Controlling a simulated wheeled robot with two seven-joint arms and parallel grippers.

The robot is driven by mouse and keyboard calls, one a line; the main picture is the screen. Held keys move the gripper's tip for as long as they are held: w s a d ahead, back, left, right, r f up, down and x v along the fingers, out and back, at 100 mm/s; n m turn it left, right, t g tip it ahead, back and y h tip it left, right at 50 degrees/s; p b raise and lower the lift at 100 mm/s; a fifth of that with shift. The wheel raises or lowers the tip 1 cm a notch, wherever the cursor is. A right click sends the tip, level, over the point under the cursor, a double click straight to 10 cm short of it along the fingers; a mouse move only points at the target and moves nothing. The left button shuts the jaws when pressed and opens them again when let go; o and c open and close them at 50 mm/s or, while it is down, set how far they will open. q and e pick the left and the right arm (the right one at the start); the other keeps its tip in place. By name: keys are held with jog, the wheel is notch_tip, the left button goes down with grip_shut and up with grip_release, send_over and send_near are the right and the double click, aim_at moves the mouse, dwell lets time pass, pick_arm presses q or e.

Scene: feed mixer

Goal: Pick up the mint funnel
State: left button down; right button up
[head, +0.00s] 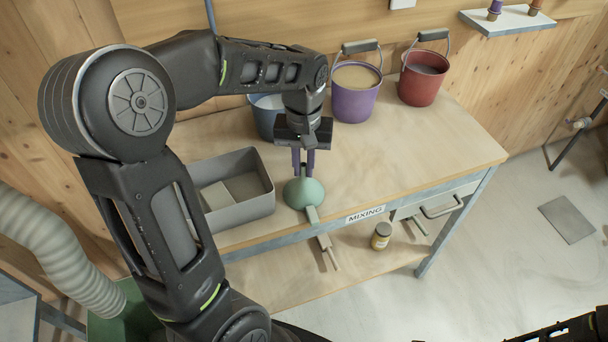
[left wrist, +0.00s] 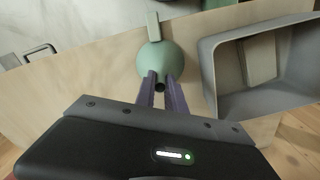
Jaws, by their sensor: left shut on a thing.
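The mint funnel (head: 301,194) is at the front edge of the wooden table, left of the MIXING label, with its wide end down and its pale tab pointing toward the front. My left gripper (head: 303,172) is above it, with its purple fingers shut on the narrow spout. The left wrist view also shows the funnel (left wrist: 155,62), its dark spout opening between the fingertips (left wrist: 161,82). I cannot tell whether the funnel touches the tabletop. A dark part of my right arm shows at the bottom right of the head view; its fingers are not visible.
Blue (head: 265,122), purple (head: 353,103) and red (head: 421,84) buckets stand along the back. The table's right side (head: 440,143) is clear. A small jar (head: 381,237) is on the lower shelf.

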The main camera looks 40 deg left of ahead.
pick_arm(q)
notch_tip(320, 180, up, 10)
jog(key=shift+f+b, duration=0.1)
jog(key=shift+b, duration=0.25)
dwell(0.5)
